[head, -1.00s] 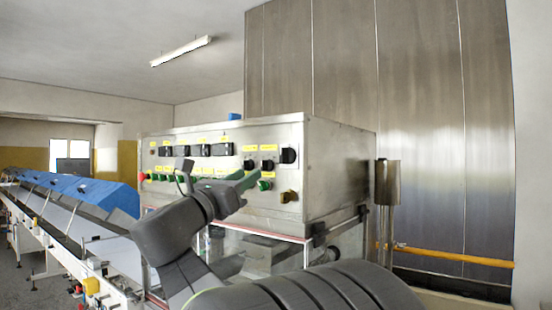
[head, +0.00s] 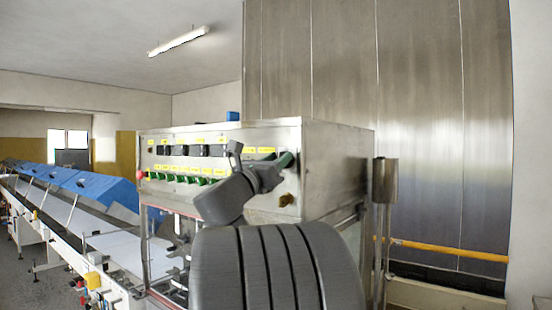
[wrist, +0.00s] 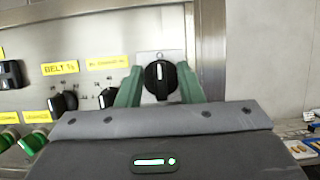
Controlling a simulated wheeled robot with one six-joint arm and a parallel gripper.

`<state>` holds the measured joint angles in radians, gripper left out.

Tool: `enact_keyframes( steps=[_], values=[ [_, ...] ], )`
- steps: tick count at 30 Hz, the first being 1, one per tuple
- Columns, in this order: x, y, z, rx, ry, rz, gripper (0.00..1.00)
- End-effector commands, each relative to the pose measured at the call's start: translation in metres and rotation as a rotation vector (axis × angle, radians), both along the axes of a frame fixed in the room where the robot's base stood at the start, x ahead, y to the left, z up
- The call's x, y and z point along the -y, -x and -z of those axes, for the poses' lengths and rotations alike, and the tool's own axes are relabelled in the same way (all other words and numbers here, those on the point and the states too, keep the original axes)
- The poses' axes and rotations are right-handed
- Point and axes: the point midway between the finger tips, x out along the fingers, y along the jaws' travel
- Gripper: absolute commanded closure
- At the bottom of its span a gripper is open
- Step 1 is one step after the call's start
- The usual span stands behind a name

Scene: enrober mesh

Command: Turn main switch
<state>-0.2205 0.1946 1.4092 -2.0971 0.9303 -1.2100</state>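The main switch (wrist: 159,80) is a round black knob with a pale upright mark on a grey plate, at the top middle of the wrist view. My gripper (wrist: 160,84) is open, with one green finger on each side of the knob. Gaps show between the fingers and the knob, so neither finger visibly touches it. In the head view my gripper (head: 278,160) is at the upper right of the control panel (head: 160,197), and it mostly hides the switch there.
Smaller black knobs (wrist: 106,98) and yellow labels (wrist: 105,62) lie left of the switch. Green buttons (wrist: 8,140) are lower left. The panel's right edge (wrist: 210,40) is close to the right finger.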

Motion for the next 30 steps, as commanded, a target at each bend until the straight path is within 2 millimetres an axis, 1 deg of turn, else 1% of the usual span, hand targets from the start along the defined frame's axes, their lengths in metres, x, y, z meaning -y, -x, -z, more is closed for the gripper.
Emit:
enact_keyframes(
  steps=[5,6,10,20,26,30],
  values=[
    [-0.0001,0.0000,0.0003,0.000,0.000,0.000,0.66],
    [-0.0002,0.0001,0.0002,0.000,0.000,0.000,0.74],
    [-0.0003,0.0002,0.0002,0.000,0.000,0.000,1.00],
    [-0.0006,0.0002,0.0014,0.012,-0.018,-0.002,1.00],
    [-0.0009,0.0001,0.0033,0.063,-0.087,-0.001,1.00],
    [-0.0012,-0.0001,0.0039,0.126,-0.171,-0.002,1.00]
  ],
)
